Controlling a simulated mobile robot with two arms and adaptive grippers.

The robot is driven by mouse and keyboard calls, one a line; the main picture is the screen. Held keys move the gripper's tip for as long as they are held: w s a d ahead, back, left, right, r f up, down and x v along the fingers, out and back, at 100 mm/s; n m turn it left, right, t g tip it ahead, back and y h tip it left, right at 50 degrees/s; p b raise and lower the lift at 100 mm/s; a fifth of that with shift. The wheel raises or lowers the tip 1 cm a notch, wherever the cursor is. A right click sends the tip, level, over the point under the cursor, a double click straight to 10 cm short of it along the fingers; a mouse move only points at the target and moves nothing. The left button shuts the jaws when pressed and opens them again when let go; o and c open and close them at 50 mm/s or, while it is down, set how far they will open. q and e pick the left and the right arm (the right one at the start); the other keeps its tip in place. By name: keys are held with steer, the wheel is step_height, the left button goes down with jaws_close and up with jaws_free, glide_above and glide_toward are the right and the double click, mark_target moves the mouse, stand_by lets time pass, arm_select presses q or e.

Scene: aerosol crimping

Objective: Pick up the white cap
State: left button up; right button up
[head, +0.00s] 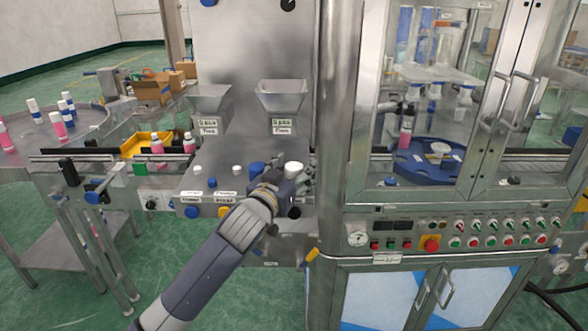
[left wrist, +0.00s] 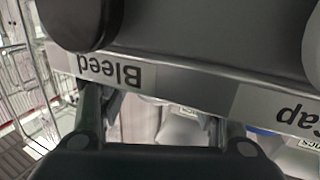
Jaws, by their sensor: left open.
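A white cap (head: 294,168) stands on the grey panel at the right end of a row of small white and blue parts. My left gripper (head: 304,183) is open at the panel's right front corner, just in front of and beside this cap. I cannot tell whether they touch. In the left wrist view, the two fingers of my left gripper (left wrist: 155,125) are spread below the panel's edge labels, with nothing visible between them. The white cap cannot be made out there. My right gripper is not in view.
Smaller white parts (head: 237,170) and a blue part (head: 256,167) stand left on the panel (head: 225,155). Knobs line its front edge. A metal post (head: 340,120) and glass-doored cabinet (head: 430,100) stand close on the right. Two hoppers (head: 282,95) hang behind.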

arm_select(q)
steer(key=c, duration=0.8)
steer(key=shift+r, duration=0.1)
